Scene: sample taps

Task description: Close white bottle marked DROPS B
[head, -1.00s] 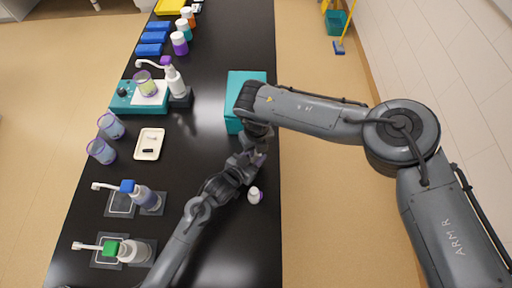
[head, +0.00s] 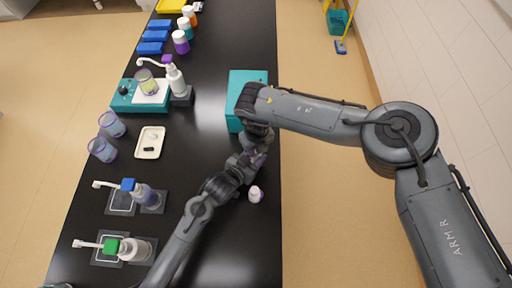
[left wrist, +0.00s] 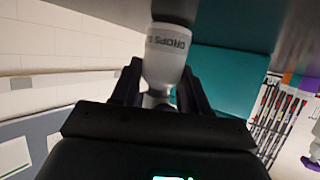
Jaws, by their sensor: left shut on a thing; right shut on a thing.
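The white bottle marked DROPS (left wrist: 168,55) shows in the left wrist view, between the dark fingers of my left gripper (left wrist: 155,95). The last letter of its mark is hard to read. My left gripper is shut on it. In the head view my left gripper (head: 247,165) and my right gripper (head: 258,148) are close together above the table, just below the teal box. The arms mostly hide the bottle there. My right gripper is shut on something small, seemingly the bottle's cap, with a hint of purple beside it. Its exact contact is hidden.
Another small white bottle (head: 255,195) stands near the table's right edge. A teal box (head: 240,85) stands behind the grippers. Pump bottles (head: 146,197), cups (head: 102,150) and a small tray (head: 149,142) line the left side. The middle of the black table is fairly clear.

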